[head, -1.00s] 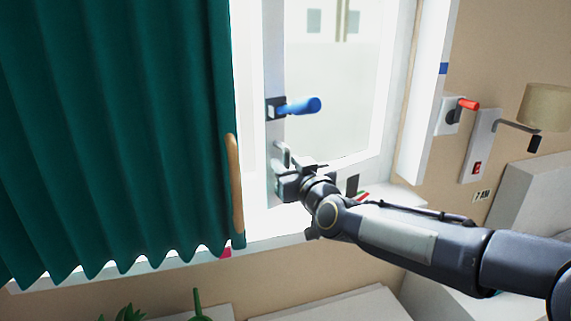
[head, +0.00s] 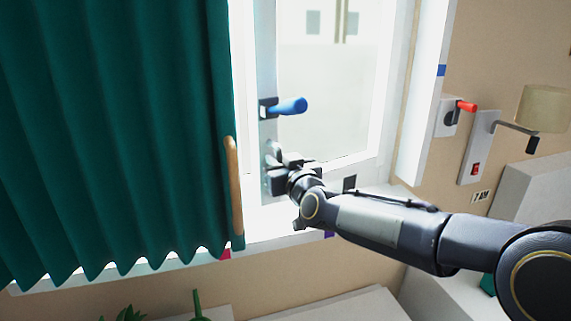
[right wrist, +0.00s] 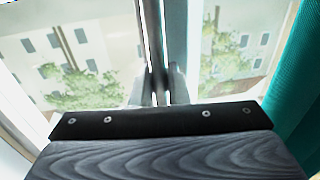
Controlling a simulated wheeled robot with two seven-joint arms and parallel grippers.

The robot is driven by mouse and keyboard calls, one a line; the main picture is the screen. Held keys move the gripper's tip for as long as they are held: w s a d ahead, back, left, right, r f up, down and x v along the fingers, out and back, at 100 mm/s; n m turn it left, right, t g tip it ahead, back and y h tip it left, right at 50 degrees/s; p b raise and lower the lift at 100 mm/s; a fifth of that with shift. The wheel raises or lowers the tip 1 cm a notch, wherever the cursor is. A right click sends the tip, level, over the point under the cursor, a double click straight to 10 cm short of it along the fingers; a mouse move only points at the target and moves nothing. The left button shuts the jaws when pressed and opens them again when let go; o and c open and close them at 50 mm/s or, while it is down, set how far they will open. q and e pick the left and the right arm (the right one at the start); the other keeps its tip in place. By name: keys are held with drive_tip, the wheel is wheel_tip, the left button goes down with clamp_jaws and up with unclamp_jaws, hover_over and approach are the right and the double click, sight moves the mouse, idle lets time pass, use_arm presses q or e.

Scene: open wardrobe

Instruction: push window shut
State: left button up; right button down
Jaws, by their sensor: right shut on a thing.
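The window (head: 325,85) has a pale sash edge carrying a blue lever handle (head: 290,106) on a black mount. Below the lever is a grey metal pull (head: 271,150), partly hidden by my gripper. My right gripper (head: 272,172) is at this pull and shut on it. In the right wrist view, my right fingers (right wrist: 158,96) close around a narrow upright metal part, with glass on both sides. How wide any gap at the window's left edge is cannot be told, because the curtain covers that side. My left gripper is not in view.
A green curtain (head: 110,130) with a wooden grip (head: 234,185) hangs just left of the sash. Right of the window are a red-tipped lever (head: 466,106), a switch plate (head: 478,148) and a wall lamp (head: 543,108). A white sill (head: 262,224) runs below.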

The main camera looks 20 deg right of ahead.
sight(261, 150)
drive_tip(key=w, duration=0.2)
drive_tip(key=w+a, duration=0.1)
drive_tip(key=w, duration=0.2)
drive_tip(key=w+a+p, duration=0.1)
drive_tip(key=w, duration=0.1)
drive_tip(key=shift+w+a, duration=0.15)
drive_tip(key=shift+a, duration=0.05)
drive_tip(key=c, duration=1.5)
unclamp_jaws()
drive_tip(key=s, duration=0.5)
drive_tip(key=s+d+b, duration=0.1)
drive_tip(key=s, duration=0.1)
drive_tip(key=shift+s+d, duration=0.1)
drive_tip(key=shift+s, duration=0.3)
